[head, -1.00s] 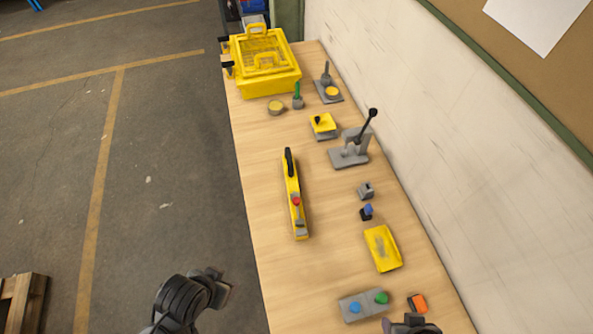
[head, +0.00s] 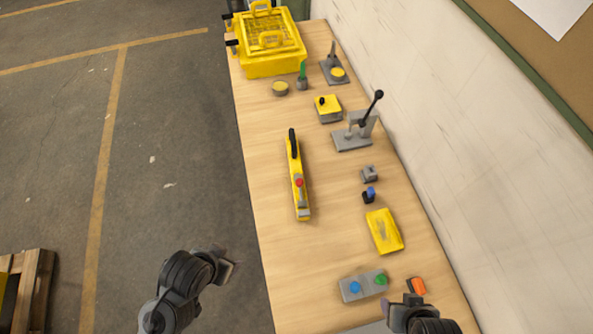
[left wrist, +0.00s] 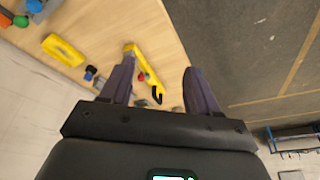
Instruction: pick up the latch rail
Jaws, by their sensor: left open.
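The yellow bar with a black handle at its far end, a red knob and a grey piece at its near end, which I take for the latch rail (head: 297,165), lies along the middle of the bench. It also shows in the left wrist view (left wrist: 148,65), partly between my finger tips and beyond them. My left gripper (head: 226,266) is open and empty, off the bench's left edge, apart from the rail. Its two dark fingers (left wrist: 158,75) stand wide apart in the left wrist view. My right gripper (head: 413,300) is near the bench's front right; its finger opening is not clear.
Right of the rail stand a lever press (head: 354,135), a grey block (head: 369,174), a small blue-topped part (head: 369,195) and a yellow tray (head: 384,231). A button box (head: 363,285) and an orange part (head: 416,286) are in front. A yellow crate (head: 270,62) is at the back.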

